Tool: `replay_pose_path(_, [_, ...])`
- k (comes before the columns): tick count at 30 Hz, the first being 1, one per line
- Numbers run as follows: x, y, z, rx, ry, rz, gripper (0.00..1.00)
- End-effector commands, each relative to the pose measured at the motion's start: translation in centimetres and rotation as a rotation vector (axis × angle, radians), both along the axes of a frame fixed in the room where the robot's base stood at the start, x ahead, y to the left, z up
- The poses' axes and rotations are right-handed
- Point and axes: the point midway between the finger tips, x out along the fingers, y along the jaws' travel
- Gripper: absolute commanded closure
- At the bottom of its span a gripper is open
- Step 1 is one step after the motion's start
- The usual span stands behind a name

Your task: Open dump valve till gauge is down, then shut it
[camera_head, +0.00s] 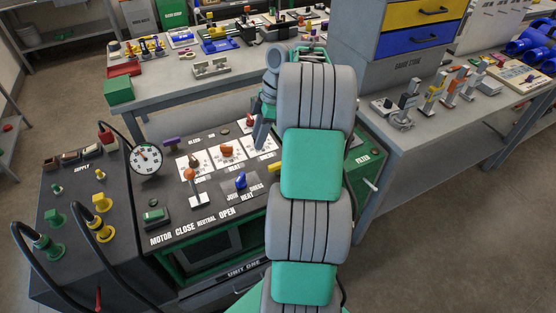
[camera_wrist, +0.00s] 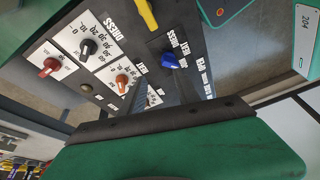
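The round white pressure gauge (camera_head: 146,159) stands at the left of the dark control panel (camera_head: 235,205); its needle reading is too small to tell. No dump valve label is legible. A purple handle (camera_head: 171,142) lies beside the gauge, near the word BLEED. A yellow handle (camera_head: 275,167) shows partly behind my arm, and also in the wrist view (camera_wrist: 148,14).
Black hoses (camera_head: 45,285) loop at the left. A workbench (camera_head: 160,95) with parts stands behind. The floor at the right is clear.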

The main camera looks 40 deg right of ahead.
Motion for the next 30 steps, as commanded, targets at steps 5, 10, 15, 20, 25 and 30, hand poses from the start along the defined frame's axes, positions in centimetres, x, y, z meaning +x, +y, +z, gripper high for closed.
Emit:
replay_pose_path(5, [-3.3, -7.5, -4.4, 0.034, -0.063, 0.194, 0.62])
replay_pose_path(10, [-3.5, -7.7, -6.3, 0.035, -0.078, 0.241, 0.62])
replay_pose_path(15, [-3.2, -6.5, -9.3, 0.038, -0.075, 0.238, 0.62])
replay_pose_path(20, [-3.1, -5.9, -11.5, 0.038, -0.08, 0.235, 0.62])
replay_pose_path(25, [-3.2, -5.7, -12.3, 0.038, -0.08, 0.235, 0.62])
replay_pose_path(30, [-3.0, -5.5, -12.3, 0.037, -0.078, 0.235, 0.62])
